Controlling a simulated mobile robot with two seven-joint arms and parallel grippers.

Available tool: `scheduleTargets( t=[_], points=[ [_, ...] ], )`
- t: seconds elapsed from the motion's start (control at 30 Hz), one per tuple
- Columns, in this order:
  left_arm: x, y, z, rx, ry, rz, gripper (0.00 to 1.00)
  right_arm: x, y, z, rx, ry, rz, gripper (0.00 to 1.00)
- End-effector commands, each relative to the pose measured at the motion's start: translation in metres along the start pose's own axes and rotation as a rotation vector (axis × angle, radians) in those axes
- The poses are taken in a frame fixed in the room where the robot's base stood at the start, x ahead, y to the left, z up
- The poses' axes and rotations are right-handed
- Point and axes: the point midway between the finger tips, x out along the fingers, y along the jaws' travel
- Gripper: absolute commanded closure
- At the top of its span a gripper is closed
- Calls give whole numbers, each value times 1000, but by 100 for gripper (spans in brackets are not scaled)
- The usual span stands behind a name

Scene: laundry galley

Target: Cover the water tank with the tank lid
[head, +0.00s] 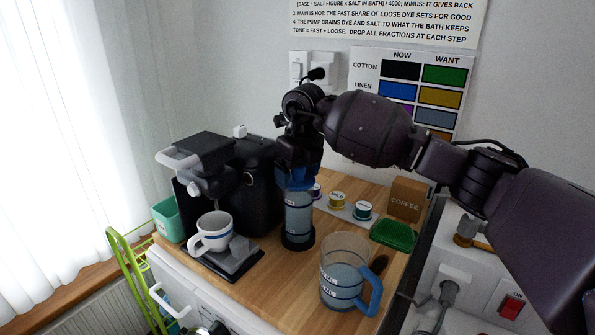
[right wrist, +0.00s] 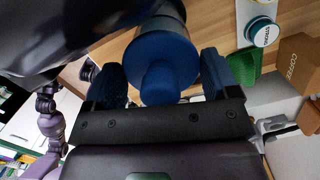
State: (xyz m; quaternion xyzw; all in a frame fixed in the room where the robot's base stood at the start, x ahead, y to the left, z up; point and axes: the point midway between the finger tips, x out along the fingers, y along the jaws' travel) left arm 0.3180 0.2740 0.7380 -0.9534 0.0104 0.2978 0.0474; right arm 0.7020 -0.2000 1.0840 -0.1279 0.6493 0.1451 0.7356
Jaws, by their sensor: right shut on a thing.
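The water tank (head: 298,212) is a clear cylinder with blue bands, standing upright in a black base on the wooden worktop, right of the coffee machine. The tank lid (head: 296,181) is blue and is at the tank's top. In the right wrist view the lid's round knob and flange (right wrist: 160,82) lie between the two fingers. My right gripper (head: 298,168) is shut on the lid, pointing down over the tank. I cannot tell whether the lid is seated on the rim or just above it. My left gripper is not in view.
A black coffee machine (head: 255,185) with a white mug (head: 212,232) stands to the left. A measuring jug (head: 342,280) with a blue handle stands in front. Capsules on a tray (head: 345,215), a green sponge (head: 394,235) and a coffee box (head: 406,198) are right of the tank.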

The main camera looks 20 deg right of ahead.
Motion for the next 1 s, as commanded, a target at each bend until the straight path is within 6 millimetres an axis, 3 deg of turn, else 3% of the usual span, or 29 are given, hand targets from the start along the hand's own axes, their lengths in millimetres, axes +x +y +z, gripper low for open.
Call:
scheduleTargets(
  t=[0.6,0.63,0.73,1.0],
  points=[
    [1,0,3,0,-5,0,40,10,0,-1,0,0,0,42],
    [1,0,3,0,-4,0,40,10,0,-1,0,0,0,15],
    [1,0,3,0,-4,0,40,10,0,-1,0,0,0,0],
    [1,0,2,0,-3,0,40,8,0,-1,0,0,0,0]
  ],
)
